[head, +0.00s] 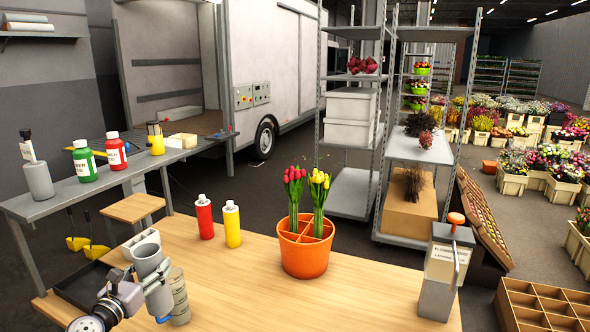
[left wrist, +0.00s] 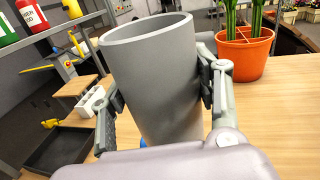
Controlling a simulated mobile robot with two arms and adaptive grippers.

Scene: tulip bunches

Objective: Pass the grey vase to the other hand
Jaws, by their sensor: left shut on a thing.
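The grey vase (head: 149,260) is a plain open-topped cylinder near the front left of the wooden table. My left gripper (head: 147,283) is shut on it, and the vase stands roughly upright with a slight tilt. In the left wrist view the vase (left wrist: 152,80) fills the middle, with a finger of my left gripper (left wrist: 160,98) on each side of it. The vase's lower end is hidden, so I cannot tell whether it touches the table. My right gripper is in neither view.
A grey-green cylinder (head: 180,298) stands close beside the vase. A red bottle (head: 204,217) and a yellow bottle (head: 232,224) stand behind. An orange pot (head: 304,252) holds red and yellow tulips. A grey dispenser (head: 440,280) is at the right. The table's front middle is clear.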

